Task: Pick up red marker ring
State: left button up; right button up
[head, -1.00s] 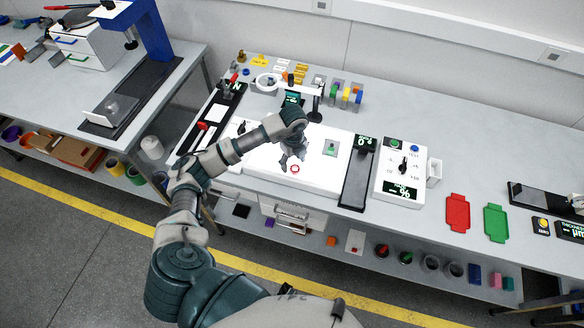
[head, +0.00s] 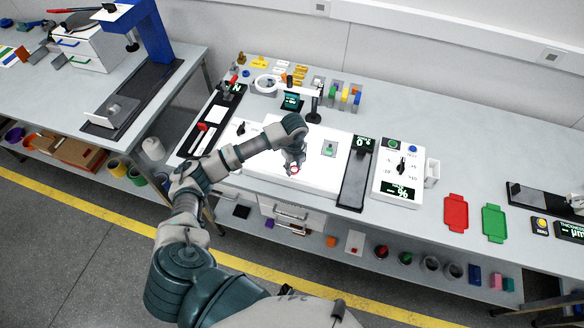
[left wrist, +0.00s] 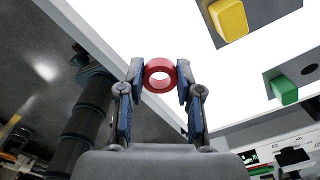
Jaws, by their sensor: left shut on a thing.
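The red marker ring (left wrist: 160,75) is between the two fingertips of my left gripper (left wrist: 160,85) in the left wrist view, with a finger touching it on each side. The gripper is shut on it. In the head view the red ring (head: 294,170) shows at the tip of my left gripper (head: 293,166), over the front part of the bright white light panel (head: 325,172). I cannot tell whether the ring still touches the panel. My right gripper is not in view.
A green block (left wrist: 285,91) and a yellow block (left wrist: 229,19) sit on the panel side in the left wrist view. A black strip (head: 357,180) and a white control box (head: 400,170) stand right of the panel. Red (head: 456,213) and green (head: 495,223) trays lie farther right.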

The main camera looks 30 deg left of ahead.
aim_at(294, 169)
pick_arm(q)
jog(key=shift+d+r, duration=0.3)
jog(key=shift+r, duration=0.2)
jog(key=r, duration=0.2)
jog(key=shift+s+a+r+b, duration=0.2)
jog(key=shift+r+b, duration=0.15)
jog(key=s+r+b, duration=0.1)
jog(key=s+b, duration=0.1)
jog(key=s, duration=1.3)
jog(key=shift+s+d+r, duration=0.2)
jog(key=shift+s+d, duration=0.1)
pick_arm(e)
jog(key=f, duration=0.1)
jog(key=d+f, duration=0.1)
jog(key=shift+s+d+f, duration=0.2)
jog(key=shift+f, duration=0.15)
